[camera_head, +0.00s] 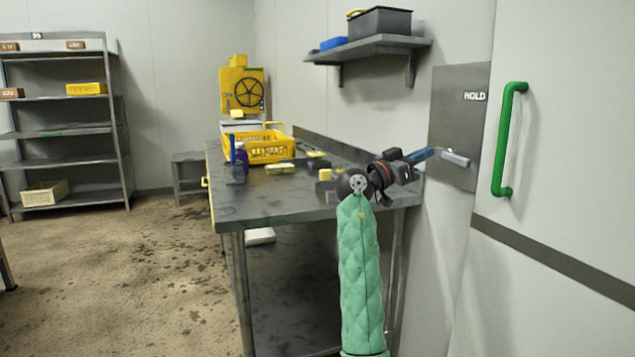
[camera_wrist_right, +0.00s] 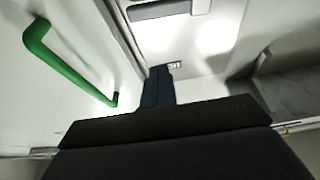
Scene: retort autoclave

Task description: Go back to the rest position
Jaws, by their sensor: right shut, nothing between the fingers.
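My right gripper (camera_head: 422,155) is at the end of my green-sleeved arm, in front of the grey wall plate marked HOLD (camera_head: 459,110). Its blue fingers point right, towards a light grey lever (camera_head: 455,158) on that plate; I cannot tell whether they touch it. The fingers are together with nothing between them. In the right wrist view the fingers (camera_wrist_right: 158,88) show beyond the dark gripper body, with the HOLD plate (camera_wrist_right: 205,50) ahead of them. My left gripper is not in view.
A green door handle (camera_head: 508,140) stands out from the white door at right. The metal table (camera_head: 270,208) bears a yellow crate (camera_head: 258,147), bottles and small items. A wall shelf (camera_head: 368,48) hangs above. Shelving (camera_head: 62,130) stands at far left.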

